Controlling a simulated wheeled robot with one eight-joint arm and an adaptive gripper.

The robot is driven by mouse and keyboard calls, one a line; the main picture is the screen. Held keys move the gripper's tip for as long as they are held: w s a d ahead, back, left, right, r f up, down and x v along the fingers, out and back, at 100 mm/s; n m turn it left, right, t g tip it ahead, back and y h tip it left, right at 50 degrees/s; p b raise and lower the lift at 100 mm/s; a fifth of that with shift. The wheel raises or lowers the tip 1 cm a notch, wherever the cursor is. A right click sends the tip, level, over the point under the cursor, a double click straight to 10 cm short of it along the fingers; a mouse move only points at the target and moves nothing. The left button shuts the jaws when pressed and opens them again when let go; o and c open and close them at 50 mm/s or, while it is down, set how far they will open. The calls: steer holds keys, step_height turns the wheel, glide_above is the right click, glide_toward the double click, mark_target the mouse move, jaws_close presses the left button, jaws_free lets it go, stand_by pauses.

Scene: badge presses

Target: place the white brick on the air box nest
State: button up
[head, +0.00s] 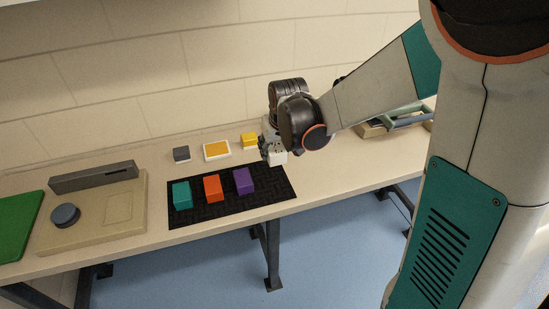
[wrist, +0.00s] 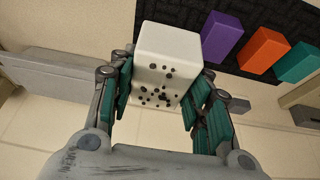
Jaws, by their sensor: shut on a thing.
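The white brick (head: 278,158) is held in my gripper (head: 270,149), beside the right end of the black mat. In the wrist view the brick (wrist: 168,50) has dark specks on its near face and sits between the two teal-padded fingers of my gripper (wrist: 160,88). A beige press base at the left carries a long grey box (head: 95,177), a dark round knob and a faint square outlined nest (head: 118,208), which looks empty. No label shows whether this is the air box nest. A second beige fixture (head: 372,130) at the right is partly hidden by my arm.
The black mat (head: 228,212) bears a teal brick (head: 182,194), an orange brick (head: 213,188) and a purple brick (head: 243,181). Behind it stand a grey block (head: 181,154), a yellow-and-white plate (head: 216,150) and a yellow block (head: 249,141). A green sheet (head: 17,222) lies far left.

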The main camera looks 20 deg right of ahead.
mark_target(275, 146)
step_height(275, 146, up, 6)
steer(key=shift+r+p, duration=0.2)
steer(key=shift+p, duration=0.65)
steer(key=s+f, duration=0.3)
steer(key=f, duration=0.4)
steer(key=s+f, duration=0.3)
steer(key=f, duration=0.3)
steer(key=shift+f, duration=0.35)
